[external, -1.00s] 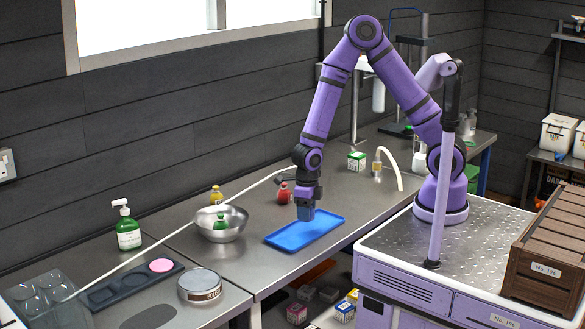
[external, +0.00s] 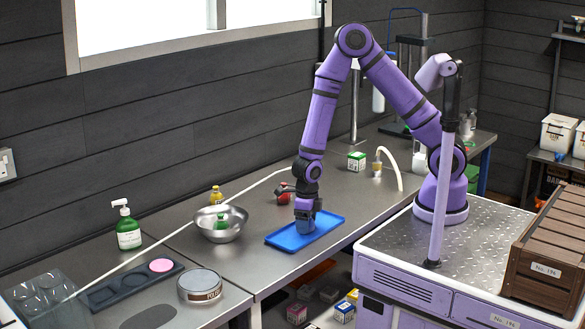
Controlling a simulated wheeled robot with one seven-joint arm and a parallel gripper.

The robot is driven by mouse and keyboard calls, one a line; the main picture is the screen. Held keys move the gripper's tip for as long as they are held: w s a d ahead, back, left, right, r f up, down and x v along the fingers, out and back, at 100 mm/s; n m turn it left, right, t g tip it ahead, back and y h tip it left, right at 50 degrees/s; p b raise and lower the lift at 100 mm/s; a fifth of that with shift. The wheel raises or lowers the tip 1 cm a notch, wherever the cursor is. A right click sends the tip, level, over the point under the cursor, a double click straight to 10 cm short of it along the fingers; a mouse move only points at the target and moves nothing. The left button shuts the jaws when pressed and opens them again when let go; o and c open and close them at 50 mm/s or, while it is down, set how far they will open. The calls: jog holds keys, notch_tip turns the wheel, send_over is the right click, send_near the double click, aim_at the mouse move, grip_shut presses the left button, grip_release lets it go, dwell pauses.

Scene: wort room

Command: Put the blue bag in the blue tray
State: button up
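The blue bag (external: 306,227) is directly under my gripper (external: 305,216), low over the blue tray (external: 331,220). It appears to touch the tray floor, but the contact is too small to be sure. My gripper points straight down and looks shut on the top of the bag; its fingertips are small and partly hidden.
A metal bowl (external: 209,231) with a green bottle (external: 222,222) stands left of the tray. A red item (external: 284,196) and a yellow bottle (external: 216,196) stand behind. A long pale rod (external: 150,250) crosses the bench. A green-and-white box (external: 356,161) stands further back.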

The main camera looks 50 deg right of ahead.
jog(key=shift+r, duration=0.1)
notch_tip(320, 180, up, 12)
jog(key=shift+d+r, duration=0.1)
jog(key=shift+d, duration=0.05)
dwell(0.6)
jog(key=shift+w+d+r+m, duration=0.2)
jog(key=shift+d+m, duration=0.1)
jog(key=d+r+m+t+h, duration=0.2)
jog(key=d+r+m+t, duration=0.1)
jog(key=d+r+m, duration=1.45)
jog(key=s+d+r+m+t+y, duration=0.1)
jog(key=s+d+r+m, duration=0.2)
jog(key=s+d+m, duration=0.3)
jog(key=s+d+r+m+t, duration=0.1)
jog(key=s+d+r+m, duration=0.3)
jog(key=m, duration=1.2)
jog(key=s+d, duration=0.2)
jog(key=shift+s+d+r+y, duration=0.25)
jog(key=shift+s+d+y, duration=0.05)
jog(key=shift+y, duration=0.1)
